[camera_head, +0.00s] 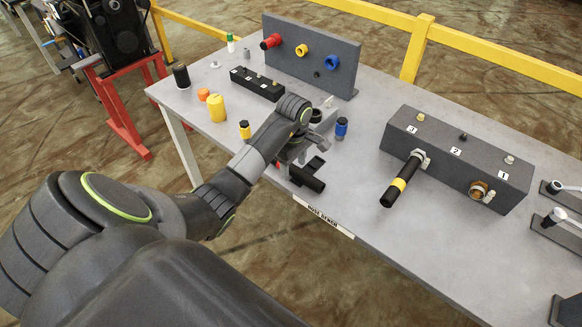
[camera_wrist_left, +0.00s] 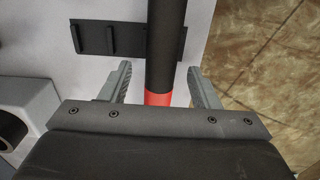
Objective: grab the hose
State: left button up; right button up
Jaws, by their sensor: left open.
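A black hose (camera_wrist_left: 160,40) with a red band lies between the two fingers of my left gripper (camera_wrist_left: 160,68) in the left wrist view. The fingers are open, one on each side, with a visible gap to the hose. In the head view the left gripper (camera_head: 288,166) is low over the bench's front edge, and the hose's black end (camera_head: 308,180) shows beside it; the rest is hidden by the gripper. A second black hose (camera_head: 392,190) with a yellow band is attached to the dark block at the right. My right gripper is not in view.
The grey bench (camera_head: 360,230) carries a dark numbered block (camera_head: 455,165), an upright panel (camera_head: 320,50) with coloured fittings, and a blue-banded cylinder (camera_head: 341,128) close to my gripper. A dark ridged rest (camera_wrist_left: 95,40) is by the hose. A yellow rail (camera_head: 480,58) runs behind.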

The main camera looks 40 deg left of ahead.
pick_arm(q)
jog(key=shift+f, duration=0.1)
jog(key=shift+c, duration=0.4)
jog(key=c, duration=1)
